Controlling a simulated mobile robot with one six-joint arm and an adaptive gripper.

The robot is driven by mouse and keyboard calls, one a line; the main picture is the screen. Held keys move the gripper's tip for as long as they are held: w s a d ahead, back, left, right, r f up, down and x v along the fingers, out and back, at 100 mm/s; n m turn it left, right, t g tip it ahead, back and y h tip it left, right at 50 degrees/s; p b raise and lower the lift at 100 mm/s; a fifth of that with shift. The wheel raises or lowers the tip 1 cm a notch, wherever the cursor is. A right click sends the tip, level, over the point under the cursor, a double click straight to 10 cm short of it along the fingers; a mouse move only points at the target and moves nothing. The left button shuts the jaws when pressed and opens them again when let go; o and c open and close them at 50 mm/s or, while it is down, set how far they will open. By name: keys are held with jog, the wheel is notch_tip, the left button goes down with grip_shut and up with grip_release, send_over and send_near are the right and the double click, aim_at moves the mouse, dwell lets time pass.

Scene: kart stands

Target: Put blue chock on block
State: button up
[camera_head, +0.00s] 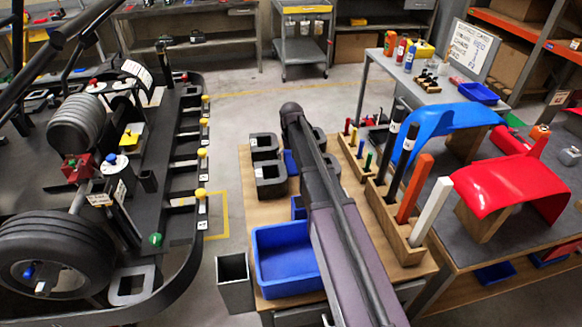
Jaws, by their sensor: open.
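Two small blue pieces show on the wooden table beside my arm: one (290,162) between the dark blocks, the other (298,207) just behind the blue tray. Both are partly covered by my arm, so I cannot tell which is the blue chock. Dark grey hollow blocks stand at the table's far left: one at the back (264,142), one nearer (271,190). Another dark block (320,134) shows partly on the right of my arm. My arm reaches over the table's middle. My gripper is hidden behind it, so its relation to these things does not show.
A blue tray (283,252) sits at the table's front left, with a grey bin (235,284) beside the table. A wooden rack (400,243) holds coloured bars on the right. A kart (100,180) stands left, and red (510,183) and blue (440,122) panels rest on the right bench.

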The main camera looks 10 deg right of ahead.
jog(key=shift+f, duration=0.5)
jog(key=c, duration=1.3)
jog(key=shift+o, duration=0.2)
jog(key=shift+r, duration=0.25)
notch_tip(320, 180, up, 10)
jog(key=p, duration=0.9)
jog(key=shift+f, duration=0.2)
